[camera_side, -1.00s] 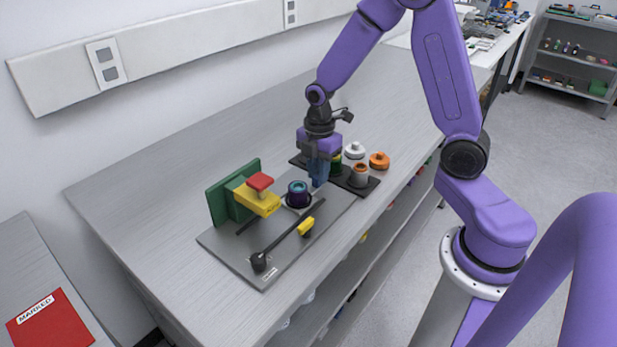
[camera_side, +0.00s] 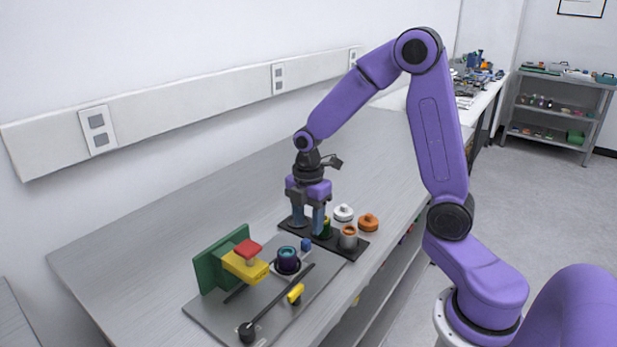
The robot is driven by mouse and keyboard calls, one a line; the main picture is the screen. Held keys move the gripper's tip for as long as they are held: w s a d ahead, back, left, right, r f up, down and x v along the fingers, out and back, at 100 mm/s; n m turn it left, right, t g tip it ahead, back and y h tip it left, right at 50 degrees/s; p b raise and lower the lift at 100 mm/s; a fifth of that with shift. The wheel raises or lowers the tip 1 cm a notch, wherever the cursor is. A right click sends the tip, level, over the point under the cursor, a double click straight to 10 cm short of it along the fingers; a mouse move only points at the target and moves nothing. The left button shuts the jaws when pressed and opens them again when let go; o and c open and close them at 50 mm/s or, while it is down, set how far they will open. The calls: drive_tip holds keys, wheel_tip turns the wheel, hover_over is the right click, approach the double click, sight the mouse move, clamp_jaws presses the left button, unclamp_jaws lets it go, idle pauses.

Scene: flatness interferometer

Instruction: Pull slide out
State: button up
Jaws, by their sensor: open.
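A yellow block (camera_side: 244,267) with a red cap (camera_side: 248,248) is mounted against a green upright plate (camera_side: 207,268) on the grey base plate (camera_side: 208,312). I cannot tell which part is the slide. My gripper (camera_side: 308,226) points down with its two fingers apart, just behind and above the blue block, by the black tray. It holds nothing that I can see. The finger ends partly overlap the tray and a green part on it.
The black tray (camera_side: 357,251) holds a green part (camera_side: 325,229) and a grey and orange cup (camera_side: 348,238). White (camera_side: 343,213) and orange (camera_side: 368,222) knobs stand behind. The bench's left is clear.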

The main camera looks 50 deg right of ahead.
wheel_tip(320, 180, up, 13)
idle(0.3)
drive_tip(key=s+a+f+m, duration=0.1)
drive_tip(key=s+a+f, duration=0.1)
drive_tip(key=s, duration=0.6)
drive_tip(key=s+a+f+m, duration=0.2)
drive_tip(key=s+a, duration=0.2)
drive_tip(key=s, duration=0.3)
drive_tip(key=s+a+f+m, duration=0.2)
drive_tip(key=s+f, duration=0.1)
drive_tip(key=s, duration=0.5)
drive_tip(key=shift+s+a, duration=0.35)
drive_tip(key=shift+a, duration=0.05)
idle(0.7)
